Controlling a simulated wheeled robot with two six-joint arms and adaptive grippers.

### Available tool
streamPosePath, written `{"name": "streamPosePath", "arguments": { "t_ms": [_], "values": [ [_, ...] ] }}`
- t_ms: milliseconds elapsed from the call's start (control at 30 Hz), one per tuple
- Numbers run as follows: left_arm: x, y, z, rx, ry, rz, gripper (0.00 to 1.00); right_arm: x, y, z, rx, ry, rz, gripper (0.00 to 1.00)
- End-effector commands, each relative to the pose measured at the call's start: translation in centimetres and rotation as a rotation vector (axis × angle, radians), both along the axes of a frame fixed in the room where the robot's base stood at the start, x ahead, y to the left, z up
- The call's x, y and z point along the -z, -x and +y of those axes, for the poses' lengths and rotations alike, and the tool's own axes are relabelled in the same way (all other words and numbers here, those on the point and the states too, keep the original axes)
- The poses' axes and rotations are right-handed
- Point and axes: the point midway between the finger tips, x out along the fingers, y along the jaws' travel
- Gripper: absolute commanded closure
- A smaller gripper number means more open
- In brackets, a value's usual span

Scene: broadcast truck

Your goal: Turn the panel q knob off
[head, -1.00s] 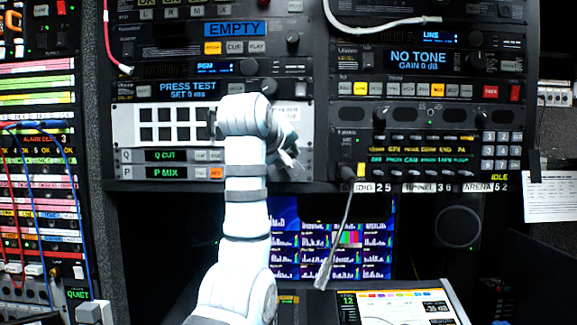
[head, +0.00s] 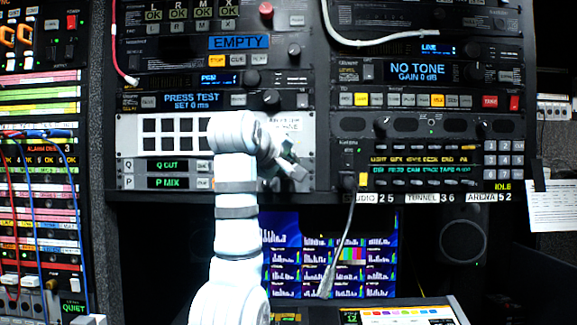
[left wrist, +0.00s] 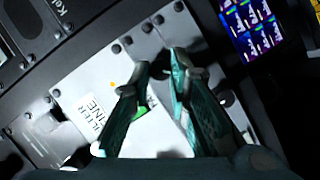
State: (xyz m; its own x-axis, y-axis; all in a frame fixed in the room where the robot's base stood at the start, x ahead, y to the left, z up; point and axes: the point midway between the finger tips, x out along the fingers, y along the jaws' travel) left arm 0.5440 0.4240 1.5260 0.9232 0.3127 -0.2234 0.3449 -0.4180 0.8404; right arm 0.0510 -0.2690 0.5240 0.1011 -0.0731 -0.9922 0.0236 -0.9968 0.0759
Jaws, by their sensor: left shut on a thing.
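The panel Q row (head: 166,165), with a green "Q CUT" display, sits above the P row (head: 166,183), with a green "P MIX" display, in the left rack. My left arm covers the middle of both rows. My left gripper (head: 288,167) is at their right end, against the panel face. In the left wrist view its fingers (left wrist: 161,63) point at the pale panel (left wrist: 88,80), around a small dark knob-like part at their tips. The fingers hide most of this part, so its setting cannot be read. My right gripper is in neither view.
Knobs and buttons of other units surround the rows closely. Below are a monitor (head: 372,240) and a lit desk panel (head: 410,312). A patch bay (head: 40,200) with cables stands at the left.

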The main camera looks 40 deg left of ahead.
Motion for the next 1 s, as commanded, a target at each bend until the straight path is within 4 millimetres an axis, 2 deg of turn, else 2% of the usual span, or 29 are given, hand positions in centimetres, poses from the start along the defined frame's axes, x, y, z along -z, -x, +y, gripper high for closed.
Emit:
{"name": "streamPosePath", "arguments": {
  "t_ms": [33, 133, 167, 467, 567, 800, 1000],
  "values": [
    [-0.1, 0.0, 0.0, 0.000, -0.001, -0.002, 0.80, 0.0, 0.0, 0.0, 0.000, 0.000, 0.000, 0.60],
    [-0.1, 0.0, 0.0, 0.000, -0.001, -0.001, 0.64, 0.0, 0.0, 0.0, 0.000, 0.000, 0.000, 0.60],
    [-0.1, 0.0, 0.0, 0.000, -0.001, -0.001, 0.63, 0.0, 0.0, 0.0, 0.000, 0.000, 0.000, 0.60],
    [-0.1, 0.3, -0.1, 0.000, -0.001, -0.001, 0.63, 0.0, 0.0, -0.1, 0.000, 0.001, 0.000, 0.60],
    [-0.5, 1.6, -0.5, 0.000, -0.001, -0.003, 0.63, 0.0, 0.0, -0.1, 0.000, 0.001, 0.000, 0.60],
    [-1.6, 6.1, -2.0, 0.000, -0.001, -0.003, 0.63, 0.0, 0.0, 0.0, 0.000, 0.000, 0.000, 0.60],
    [-1.7, 7.0, -2.3, 0.000, 0.000, -0.001, 0.63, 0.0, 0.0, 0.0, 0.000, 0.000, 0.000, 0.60]
  ]
}}
